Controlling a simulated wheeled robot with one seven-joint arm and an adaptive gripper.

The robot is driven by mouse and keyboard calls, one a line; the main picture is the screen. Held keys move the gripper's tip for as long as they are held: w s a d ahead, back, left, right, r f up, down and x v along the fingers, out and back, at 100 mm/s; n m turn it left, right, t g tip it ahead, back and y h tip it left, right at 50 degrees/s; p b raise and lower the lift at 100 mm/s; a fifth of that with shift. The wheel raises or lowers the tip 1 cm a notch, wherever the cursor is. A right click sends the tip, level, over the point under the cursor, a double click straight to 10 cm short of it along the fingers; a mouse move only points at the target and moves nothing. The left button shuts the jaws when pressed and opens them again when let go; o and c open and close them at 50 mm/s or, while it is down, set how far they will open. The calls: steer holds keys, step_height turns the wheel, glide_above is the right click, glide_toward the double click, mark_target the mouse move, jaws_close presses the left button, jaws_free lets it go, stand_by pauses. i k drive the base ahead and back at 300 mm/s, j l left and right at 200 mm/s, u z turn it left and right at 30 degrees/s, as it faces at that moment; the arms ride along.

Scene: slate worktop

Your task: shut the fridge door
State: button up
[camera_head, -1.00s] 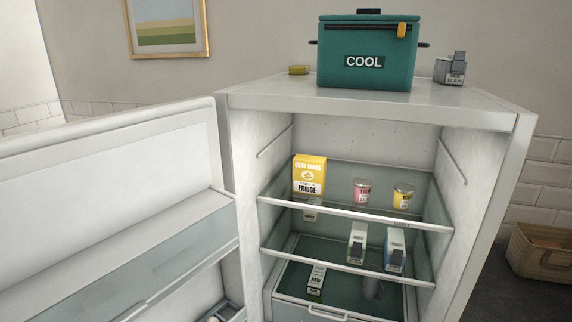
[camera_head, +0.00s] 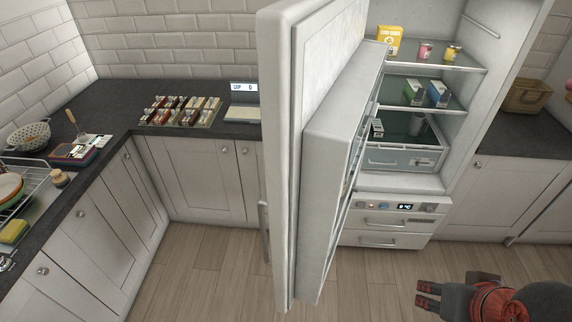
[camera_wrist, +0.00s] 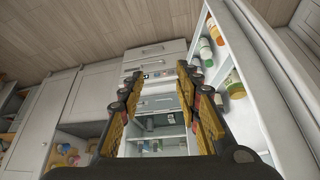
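The fridge door (camera_head: 279,150) stands wide open in the head view, seen nearly edge-on, swung out to the left of the fridge body (camera_head: 475,110). Its handle (camera_head: 264,232) is on the outer face, low on the left. In the wrist view the door (camera_wrist: 247,85) rises on the right, with bottles on its inner shelves. My gripper (camera_head: 428,298) is at the bottom right of the head view, in front of the fridge and apart from the door. In the wrist view its two fingers (camera_wrist: 158,110) are spread with nothing between them.
A worktop (camera_head: 110,125) with cabinets runs along the left and back. A basket (camera_head: 526,95) sits on the right counter. The wooden floor (camera_head: 215,270) is clear.

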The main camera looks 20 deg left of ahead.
mark_target(318, 73)
steer(key=j, duration=0.95)
steer(key=k+j+z, duration=0.1)
steer(key=j, duration=0.8)
